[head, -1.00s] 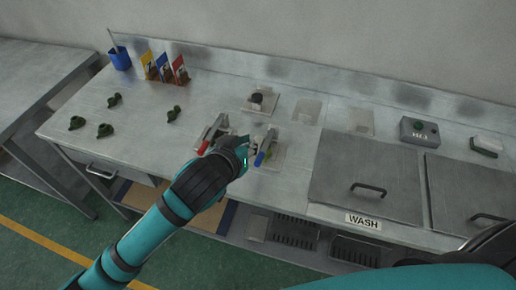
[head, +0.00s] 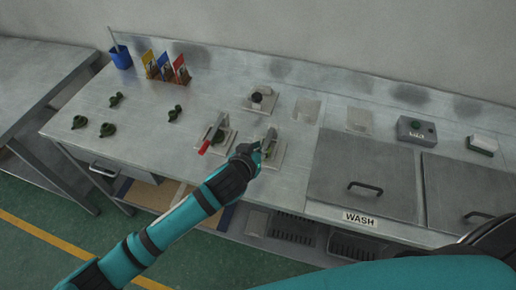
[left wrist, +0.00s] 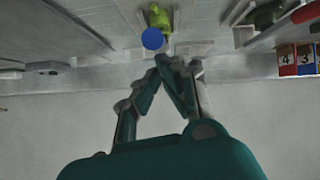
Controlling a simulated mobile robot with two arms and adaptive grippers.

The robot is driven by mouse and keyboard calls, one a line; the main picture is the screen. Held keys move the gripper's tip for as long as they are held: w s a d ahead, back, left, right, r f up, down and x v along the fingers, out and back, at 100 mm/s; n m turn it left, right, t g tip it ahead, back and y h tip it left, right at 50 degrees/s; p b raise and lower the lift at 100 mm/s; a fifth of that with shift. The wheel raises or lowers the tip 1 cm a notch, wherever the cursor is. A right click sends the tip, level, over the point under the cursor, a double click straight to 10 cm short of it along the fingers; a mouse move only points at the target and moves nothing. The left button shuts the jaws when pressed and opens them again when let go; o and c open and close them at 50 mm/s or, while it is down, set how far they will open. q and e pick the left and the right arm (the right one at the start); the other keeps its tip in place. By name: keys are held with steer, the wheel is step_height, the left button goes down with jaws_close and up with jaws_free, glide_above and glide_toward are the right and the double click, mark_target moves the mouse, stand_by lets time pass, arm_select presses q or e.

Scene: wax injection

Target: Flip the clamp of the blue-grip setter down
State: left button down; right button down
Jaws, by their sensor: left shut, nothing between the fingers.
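The blue-grip setter (head: 270,150) stands on its plate at the right of the two setters, its grey lever tilted up. Its blue grip is mostly hidden by my left gripper in the head view. In the left wrist view the blue grip (left wrist: 153,38) shows end-on as a round disc, with a green piece (left wrist: 158,15) behind it. My left gripper (head: 256,149) is shut and empty at the near side of the setter; its fingertips (left wrist: 170,62) are close to the grip, and I cannot tell whether they touch. My right gripper is out of view.
The red-grip setter (head: 215,138) stands just left of my left gripper. Several green pieces (head: 108,130) lie on the left of the bench. The wash station lid (head: 365,165) is at right, and a dark-knobbed plate (head: 262,98) is behind.

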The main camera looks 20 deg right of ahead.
arm_select(q)
steer(key=shift+t+h, duration=0.8)
steer(key=shift+t, duration=0.1)
steer(key=f+b, duration=0.1)
steer(key=b, duration=0.1)
steer(key=s+f+b, duration=0.1)
steer(key=b, duration=0.2)
steer(key=f+b, duration=0.2)
steer(key=shift+s+a+f, duration=0.1)
steer(key=shift+s+a, duration=0.05)
steer(key=shift+a, duration=0.2)
steer(key=shift+a+b, duration=0.1)
steer(key=shift+b, duration=0.4)
steer(key=shift+r, duration=0.2)
